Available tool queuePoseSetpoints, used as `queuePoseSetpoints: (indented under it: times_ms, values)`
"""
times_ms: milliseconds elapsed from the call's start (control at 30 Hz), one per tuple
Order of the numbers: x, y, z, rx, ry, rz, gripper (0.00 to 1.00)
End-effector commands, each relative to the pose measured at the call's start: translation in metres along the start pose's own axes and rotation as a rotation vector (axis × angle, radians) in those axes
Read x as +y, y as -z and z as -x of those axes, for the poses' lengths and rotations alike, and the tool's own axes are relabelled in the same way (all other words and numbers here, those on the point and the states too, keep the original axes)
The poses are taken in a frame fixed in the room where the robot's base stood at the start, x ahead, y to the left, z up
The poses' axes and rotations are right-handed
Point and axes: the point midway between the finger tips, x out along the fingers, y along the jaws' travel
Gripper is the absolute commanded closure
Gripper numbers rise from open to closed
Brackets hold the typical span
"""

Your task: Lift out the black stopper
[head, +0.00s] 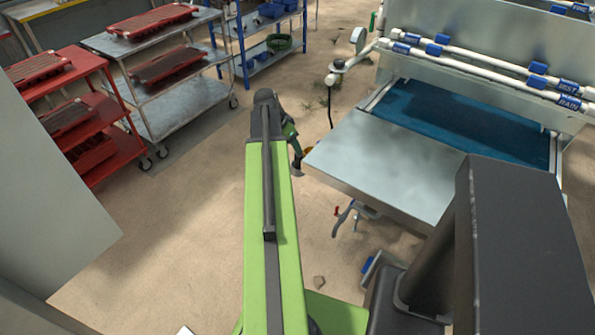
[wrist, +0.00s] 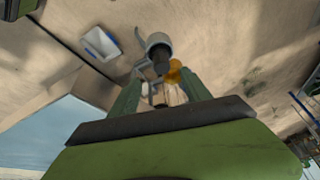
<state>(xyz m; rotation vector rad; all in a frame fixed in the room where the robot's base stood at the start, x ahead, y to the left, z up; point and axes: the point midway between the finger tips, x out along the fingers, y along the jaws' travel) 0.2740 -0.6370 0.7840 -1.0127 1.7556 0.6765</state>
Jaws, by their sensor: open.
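In the wrist view, a dark plug-like piece (wrist: 160,60), which looks like the black stopper, sits at the mouth of a pale grey round fitting (wrist: 158,41). It lies just beyond the fingertips of my gripper (wrist: 163,78), which is open with its green fingers apart. An orange-yellow part (wrist: 174,72) shows right beside the stopper, by the right finger. Whether a finger touches the stopper I cannot tell. In the head view my gripper (head: 297,158) is by the left corner of the seeder's metal top (head: 385,160), partly hidden by my arm; the stopper cannot be made out there.
The seeder's blue bed (head: 450,120) and white pipes (head: 480,60) are at the right. A tap-like fitting (head: 352,212) hangs under the metal top. A grey steel cart (head: 180,110) and a red cart (head: 110,150) stand left. The sandy floor between is clear.

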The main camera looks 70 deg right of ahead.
Motion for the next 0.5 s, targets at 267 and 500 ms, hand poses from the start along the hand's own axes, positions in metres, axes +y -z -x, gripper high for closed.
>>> queuePoseSetpoints:
  times_ms: [267, 500]
  values:
    - [-0.001, -0.002, -0.048, 0.0, 0.001, 0.002, 0.44]
    - [-0.003, -0.002, -0.061, 0.0, 0.001, 0.002, 0.44]
